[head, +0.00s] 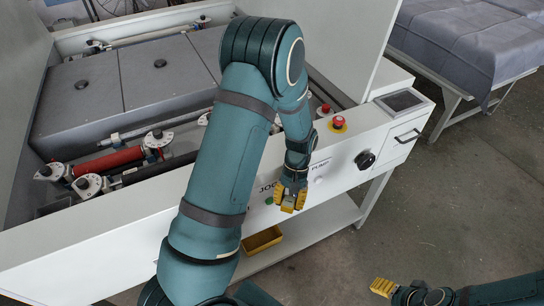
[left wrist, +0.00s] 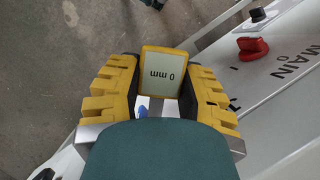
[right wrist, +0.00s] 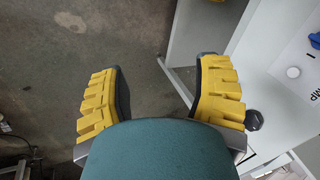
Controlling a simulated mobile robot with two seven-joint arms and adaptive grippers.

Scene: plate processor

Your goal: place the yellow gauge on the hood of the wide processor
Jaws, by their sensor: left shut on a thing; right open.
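The yellow gauge (left wrist: 163,74), with a pale face reading "0 mm", is between the fingers of my left gripper (left wrist: 163,88) in the left wrist view. The left gripper is shut on it. In the head view the left gripper (head: 290,198) hangs in front of the processor's white front panel (head: 232,210); I cannot pick out the gauge from the yellow fingers there. The processor's top has grey covers (head: 80,92) with black knobs, partly hidden by my left arm. My right gripper (head: 382,288) is open and empty, low at the right; it also shows in the right wrist view (right wrist: 158,100).
Rollers, including a red one (head: 107,161), lie exposed in front of the covers. White upright panels flank the processor. The front edge has a red button (head: 338,122), a screen (head: 400,101) and a black knob (head: 365,160). A yellow bin (head: 262,240) sits below.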

